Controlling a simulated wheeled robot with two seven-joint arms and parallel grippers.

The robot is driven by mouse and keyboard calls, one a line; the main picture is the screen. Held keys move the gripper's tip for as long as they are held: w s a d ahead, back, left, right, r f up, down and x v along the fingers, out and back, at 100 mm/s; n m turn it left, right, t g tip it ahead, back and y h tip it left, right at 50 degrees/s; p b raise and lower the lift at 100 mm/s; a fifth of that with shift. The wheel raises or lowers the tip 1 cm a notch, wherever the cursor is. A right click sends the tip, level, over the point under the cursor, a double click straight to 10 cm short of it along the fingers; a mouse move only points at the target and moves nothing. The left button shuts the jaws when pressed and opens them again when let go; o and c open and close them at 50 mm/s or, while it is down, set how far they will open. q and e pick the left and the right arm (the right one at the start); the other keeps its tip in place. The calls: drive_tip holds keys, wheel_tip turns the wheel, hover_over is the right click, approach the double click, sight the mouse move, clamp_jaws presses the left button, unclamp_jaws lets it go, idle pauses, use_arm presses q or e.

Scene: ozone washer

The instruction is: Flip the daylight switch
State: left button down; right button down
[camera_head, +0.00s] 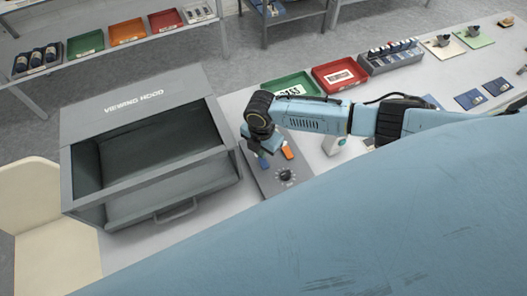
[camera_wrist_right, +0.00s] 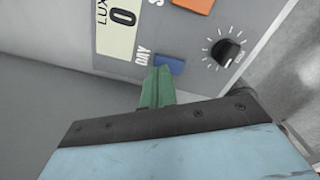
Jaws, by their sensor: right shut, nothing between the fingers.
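The blue switch (camera_wrist_right: 170,64) lies beside the printed word DAY on a grey control panel (camera_head: 267,184), which also shows in the right wrist view (camera_wrist_right: 205,24). My right gripper (camera_wrist_right: 157,82) is shut and empty. Its green fingertips are right at the blue switch's near edge; I cannot tell whether they touch it. The display (camera_wrist_right: 118,22) reads LUX 0. My left gripper is not in view.
An orange switch (camera_wrist_right: 196,4) and a black dial (camera_wrist_right: 228,51) sit near the blue switch. A grey viewing hood box (camera_head: 150,110) stands open left of the panel. Green (camera_head: 290,85) and red (camera_head: 339,74) trays lie behind my right arm.

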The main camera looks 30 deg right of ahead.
drive_tip(key=shift+f+b, duration=0.7)
drive_tip(key=shift+f, duration=0.3)
idle(0.8)
wheel_tip(320, 180, up, 7)
drive_tip(key=p, duration=0.7)
drive_tip(key=shift+r, duration=0.1)
idle(0.3)
drive_tip(key=shift+s, duration=0.1)
